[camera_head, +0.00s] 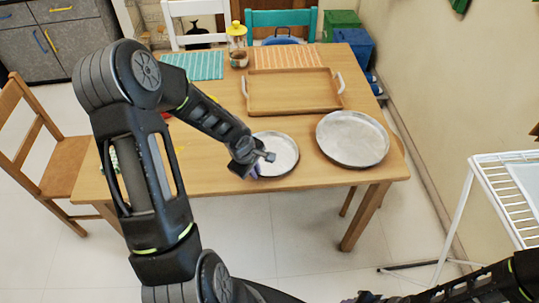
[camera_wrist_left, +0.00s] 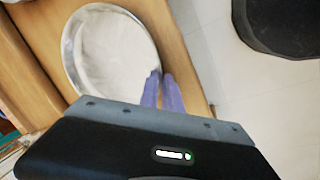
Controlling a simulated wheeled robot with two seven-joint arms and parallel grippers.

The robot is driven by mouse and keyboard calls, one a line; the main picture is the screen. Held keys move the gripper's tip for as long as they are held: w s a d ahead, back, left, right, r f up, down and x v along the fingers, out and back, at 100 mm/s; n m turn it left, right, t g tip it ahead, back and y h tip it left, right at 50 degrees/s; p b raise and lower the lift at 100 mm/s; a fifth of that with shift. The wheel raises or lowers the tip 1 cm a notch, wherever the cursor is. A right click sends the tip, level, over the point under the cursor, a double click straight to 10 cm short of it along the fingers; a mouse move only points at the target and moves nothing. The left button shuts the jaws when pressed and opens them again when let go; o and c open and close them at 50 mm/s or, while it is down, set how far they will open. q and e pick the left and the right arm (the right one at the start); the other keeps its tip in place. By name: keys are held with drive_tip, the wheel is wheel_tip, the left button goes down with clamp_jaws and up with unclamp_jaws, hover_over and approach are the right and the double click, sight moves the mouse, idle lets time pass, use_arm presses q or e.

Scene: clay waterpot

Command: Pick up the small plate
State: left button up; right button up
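The small plate (camera_head: 283,152) is a round, shallow metal dish near the front edge of the wooden table. It also shows in the left wrist view (camera_wrist_left: 108,50). My left gripper (camera_head: 258,170) is at its left front rim, pointing down. In the left wrist view its purple fingers (camera_wrist_left: 162,84) are close together, one on each side of the rim, and look shut on it. The plate looks flat on the table. Only a bit of my right gripper (camera_head: 364,297) shows at the bottom edge; its fingers are too cut off to tell.
A larger round metal tray (camera_head: 352,139) stands just right of the small plate. A wooden tray (camera_head: 292,92) with white handles lies behind. A jar with a yellow lid (camera_head: 237,45) and placemats are at the back. A wooden chair (camera_head: 45,150) is left; a white rack (camera_head: 508,190) is right.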

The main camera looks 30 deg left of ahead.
use_arm(q)
drive_tip(key=shift+c, duration=0.2)
clamp_jaws()
idle(1.0)
drive_tip(key=shift+r, duration=0.1)
drive_tip(key=shift+r, duration=0.3)
wheel_tip(320, 180, up, 9)
drive_tip(key=shift+r+p, duration=0.15)
drive_tip(key=shift+p, duration=0.3)
idle(0.4)
